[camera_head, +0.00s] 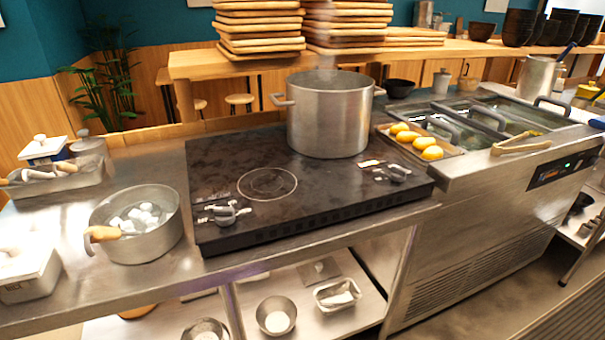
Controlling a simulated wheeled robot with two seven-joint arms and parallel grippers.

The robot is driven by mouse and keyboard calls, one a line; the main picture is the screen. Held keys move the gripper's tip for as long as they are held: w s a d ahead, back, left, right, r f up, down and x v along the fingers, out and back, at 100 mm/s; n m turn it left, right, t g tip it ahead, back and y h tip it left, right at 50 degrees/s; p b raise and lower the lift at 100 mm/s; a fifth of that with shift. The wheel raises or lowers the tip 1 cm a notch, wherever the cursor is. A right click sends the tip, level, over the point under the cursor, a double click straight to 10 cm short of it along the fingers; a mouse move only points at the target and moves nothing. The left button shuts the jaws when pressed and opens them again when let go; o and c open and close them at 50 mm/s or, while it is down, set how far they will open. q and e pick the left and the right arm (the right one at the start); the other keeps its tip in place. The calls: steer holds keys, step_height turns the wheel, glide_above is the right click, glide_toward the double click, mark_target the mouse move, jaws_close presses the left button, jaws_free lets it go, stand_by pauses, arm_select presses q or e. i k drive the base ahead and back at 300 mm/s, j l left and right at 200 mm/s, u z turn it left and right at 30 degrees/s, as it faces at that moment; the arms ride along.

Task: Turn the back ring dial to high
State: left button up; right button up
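A black cooktop (228,166) sits on the steel counter. A bare ring (267,184) shows on its left half. A tall steel pot (328,120) stands on the right half and hides the surface beneath it. One grey dial (228,212) is at the cooktop's front left corner. Another grey dial (394,173) is at the right end, in front of the pot. The dial markings are too small to read, so I cannot tell their settings. Neither of my grippers shows in this view.
A steel pan (158,240) with white pieces stands left of the cooktop. A tray of yellow items (443,153) lies to the right, near tongs (521,146) on the steel unit. Stacked wooden boards (258,42) stand on the shelf behind. Space above the front dials looks clear.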

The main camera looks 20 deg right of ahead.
mark_target(398, 175)
steer(key=z, duration=1.3)
